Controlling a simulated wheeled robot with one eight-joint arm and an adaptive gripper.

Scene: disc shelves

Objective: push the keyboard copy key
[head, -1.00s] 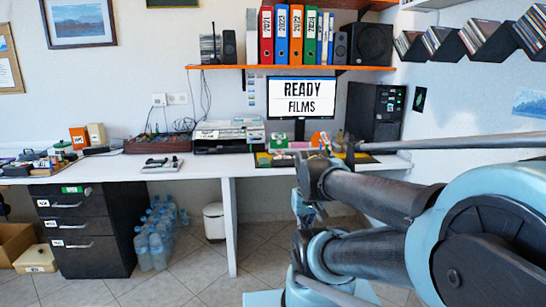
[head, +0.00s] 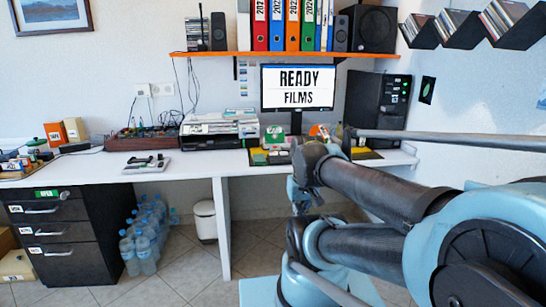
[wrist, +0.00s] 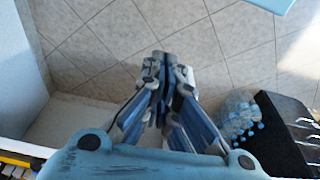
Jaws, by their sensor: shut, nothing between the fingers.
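I cannot make out a keyboard or its copy key for certain in either view. The monitor (head: 297,88) reads "READY FILMS" and stands at the back of the white desk (head: 205,169). Small green and grey items (head: 268,157) lie on a dark and yellow mat in front of it, partly behind my arm. In the wrist view my gripper (wrist: 163,60) is shut and empty, pointing down over the tiled floor, apart from the desk. In the head view my arm reaches in from the right and its end is not clear.
A printer (head: 212,130) and a cable-filled tray (head: 146,137) stand on the desk left of the monitor. A black computer tower (head: 380,101) stands to the right. Below are a black drawer cabinet (head: 68,225), water bottles (head: 144,238) and a white bin (head: 205,220). Some desk surface is bare.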

